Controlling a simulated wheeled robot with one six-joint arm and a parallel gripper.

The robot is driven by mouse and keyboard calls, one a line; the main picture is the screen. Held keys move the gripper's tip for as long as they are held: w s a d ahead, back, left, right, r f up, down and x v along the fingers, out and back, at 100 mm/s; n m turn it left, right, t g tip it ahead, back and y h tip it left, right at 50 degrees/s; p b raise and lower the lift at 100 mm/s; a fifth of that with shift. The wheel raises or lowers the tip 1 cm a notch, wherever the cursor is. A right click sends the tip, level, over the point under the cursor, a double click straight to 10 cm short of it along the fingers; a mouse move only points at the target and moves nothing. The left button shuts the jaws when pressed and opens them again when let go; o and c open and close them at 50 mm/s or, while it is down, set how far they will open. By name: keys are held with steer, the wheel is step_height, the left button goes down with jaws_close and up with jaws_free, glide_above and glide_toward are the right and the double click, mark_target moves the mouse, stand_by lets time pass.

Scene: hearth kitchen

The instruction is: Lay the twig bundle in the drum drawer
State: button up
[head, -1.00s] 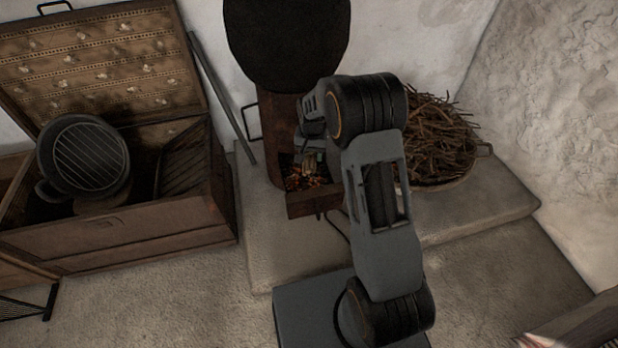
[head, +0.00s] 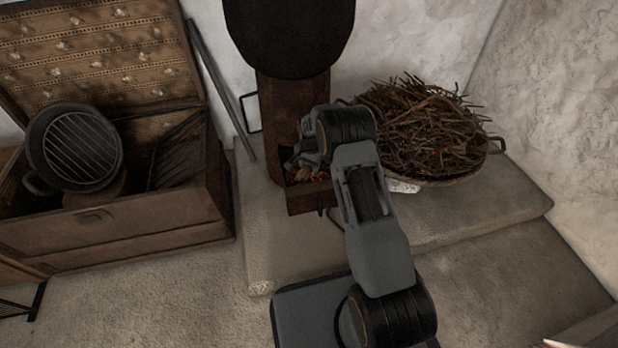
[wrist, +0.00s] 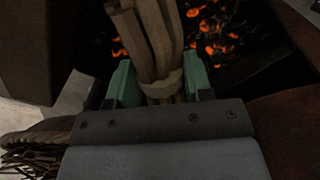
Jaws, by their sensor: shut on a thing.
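The twig bundle (wrist: 152,42), pale sticks with a tie around them, is between the green fingers of my gripper (wrist: 158,85) in the wrist view. My gripper is shut on it. The drum drawer (head: 308,199) is pulled out at the foot of the dark drum stove (head: 290,95). Glowing embers (wrist: 208,38) lie in it, beyond the bundle in the wrist view. In the head view my gripper is at the drawer's opening, and my arm covers part of it. I cannot tell whether the bundle touches the embers.
A wide basket (head: 440,178) heaped with loose twigs (head: 425,125) stands right of the stove on the stone ledge (head: 480,215). An open wooden chest (head: 110,225) with a grill pot (head: 75,150) is at the left. A rod (head: 222,90) leans on the wall.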

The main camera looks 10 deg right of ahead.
steer(key=shift+f+b, duration=1.1)
steer(key=shift+f, duration=1.65)
steer(key=shift+f, duration=0.1)
steer(key=o, duration=1)
